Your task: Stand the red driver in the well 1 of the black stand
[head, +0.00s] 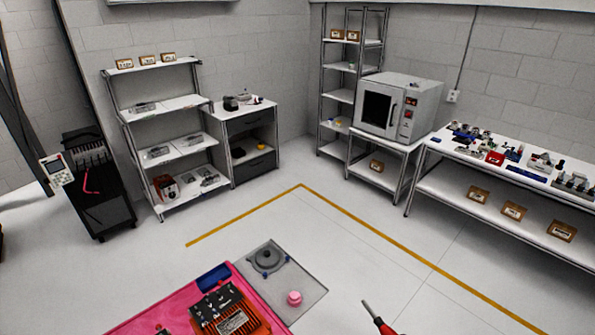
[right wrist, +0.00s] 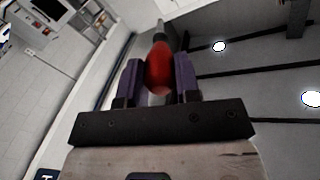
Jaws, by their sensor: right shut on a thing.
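The red driver (right wrist: 158,68) is held between the two purple-padded fingers of my right gripper (right wrist: 158,80) in the right wrist view. The fingers are shut on its red handle. In the head view the driver (head: 381,326) enters at the bottom edge, with its dark shaft pointing up and to the left; its handle is cut off by the frame. It is held clear of the things around it in the picture. My left gripper is in neither view. I cannot make out the black stand or its well 1 with certainty.
A pink mat (head: 150,313) at the bottom carries an orange-and-black device (head: 232,321) and a blue tray (head: 213,276). A grey plate (head: 308,283) beside it bears a dark round fixture (head: 267,258) and a pink knob (head: 294,298). A cluttered workbench (head: 440,148) stands at right.

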